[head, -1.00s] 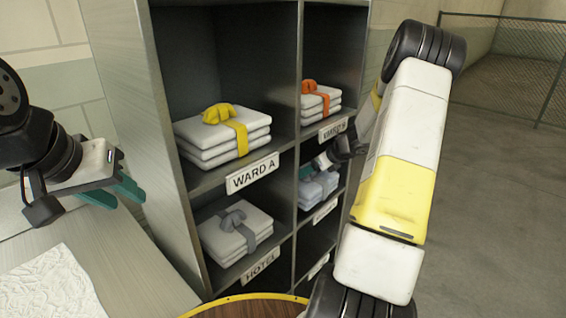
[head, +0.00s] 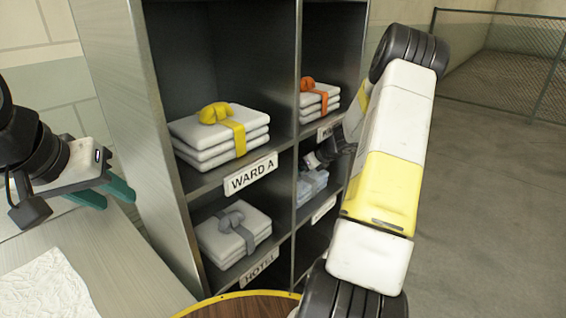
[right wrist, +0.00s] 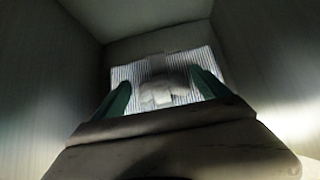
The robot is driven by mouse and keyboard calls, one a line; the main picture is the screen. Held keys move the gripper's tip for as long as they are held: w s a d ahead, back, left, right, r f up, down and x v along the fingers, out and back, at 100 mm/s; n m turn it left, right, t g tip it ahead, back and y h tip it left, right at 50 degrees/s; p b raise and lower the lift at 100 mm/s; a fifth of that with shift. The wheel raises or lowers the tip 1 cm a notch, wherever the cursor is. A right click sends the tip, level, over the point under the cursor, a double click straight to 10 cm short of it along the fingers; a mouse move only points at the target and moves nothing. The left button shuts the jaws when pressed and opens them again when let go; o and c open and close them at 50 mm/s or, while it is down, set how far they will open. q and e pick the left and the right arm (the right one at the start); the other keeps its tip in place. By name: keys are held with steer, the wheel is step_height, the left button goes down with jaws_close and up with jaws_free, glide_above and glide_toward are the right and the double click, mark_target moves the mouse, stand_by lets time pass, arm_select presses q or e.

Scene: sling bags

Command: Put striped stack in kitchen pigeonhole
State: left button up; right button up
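The striped stack (right wrist: 160,78) lies in the right wrist view inside a grey compartment, with a pale knotted band on top. In the head view the stack (head: 313,184) shows in the middle right pigeonhole, partly hidden by my right arm. The label below that pigeonhole (head: 323,209) is too oblique to read. My right gripper (right wrist: 163,88) is open, its teal fingers spread on either side of the knot, with gaps between; whether they touch the stack is unclear. My left gripper (head: 107,194) is open and empty above the counter at left.
The cabinet (head: 165,150) holds a yellow-banded stack (head: 220,135) over "WARD A", an orange-banded stack (head: 318,98) at upper right and a grey-banded stack (head: 233,232) over "HOTEL". A white cloth (head: 45,285) lies on the counter. A round wooden top (head: 240,308) is in front.

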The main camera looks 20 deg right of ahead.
steer(key=shift+r, duration=0.2)
steer(key=s+d, duration=0.6)
steer(key=s, duration=0.5)
steer(key=shift+d+r, duration=0.25)
steer(key=shift+r, duration=0.05)
steer(key=shift+s, duration=0.1)
